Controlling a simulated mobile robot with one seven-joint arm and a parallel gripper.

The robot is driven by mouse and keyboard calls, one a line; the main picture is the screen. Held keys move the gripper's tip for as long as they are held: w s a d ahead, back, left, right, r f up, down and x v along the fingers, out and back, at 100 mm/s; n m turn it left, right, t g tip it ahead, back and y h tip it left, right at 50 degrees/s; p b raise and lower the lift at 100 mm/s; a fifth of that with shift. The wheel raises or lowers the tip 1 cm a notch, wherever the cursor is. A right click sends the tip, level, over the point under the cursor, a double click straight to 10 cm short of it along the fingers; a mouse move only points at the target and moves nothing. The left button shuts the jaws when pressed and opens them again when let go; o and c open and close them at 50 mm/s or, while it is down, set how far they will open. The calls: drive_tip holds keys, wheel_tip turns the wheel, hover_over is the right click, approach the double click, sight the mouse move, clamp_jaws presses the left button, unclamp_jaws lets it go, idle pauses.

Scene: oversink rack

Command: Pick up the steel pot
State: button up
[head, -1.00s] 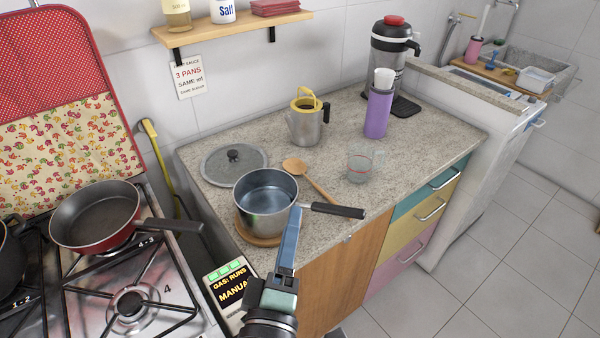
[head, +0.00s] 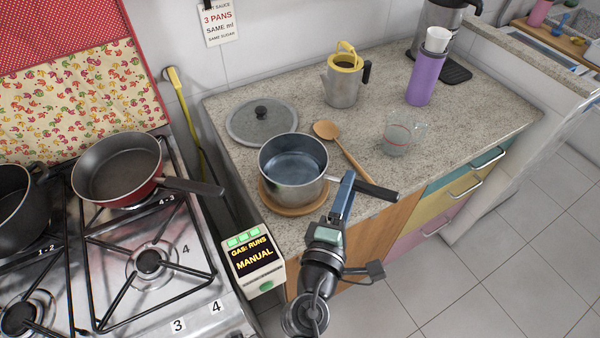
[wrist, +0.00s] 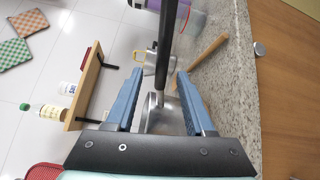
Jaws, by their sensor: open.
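The steel pot (head: 292,178) stands upright on a round wooden trivet (head: 282,206) near the counter's front edge, with clear liquid inside. Its black handle (head: 378,191) points right, past the edge. My gripper (head: 347,180) is open and empty at the handle, close to where it meets the pot. In the wrist view, the two blue fingers of my gripper (wrist: 160,75) lie on either side of the dark handle (wrist: 165,45), with the steel pot body (wrist: 160,118) partly hidden between them. I cannot tell whether a finger touches the handle.
A wooden spoon (head: 345,150) lies right of the pot, with a glass measuring cup (head: 399,139) beyond. A grey lid (head: 262,122) lies behind. A steel jug (head: 343,86) and purple bottle (head: 421,84) stand farther back. The stove with a red pan (head: 118,172) is left.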

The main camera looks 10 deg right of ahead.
drive_tip(key=x, duration=0.5)
drive_tip(key=shift+w+a+p, duration=0.1)
drive_tip(key=shift+w+p, duration=0.05)
drive_tip(key=shift+p, duration=0.15)
clamp_jaws()
idle(1.0)
drive_tip(key=shift+r, duration=0.15)
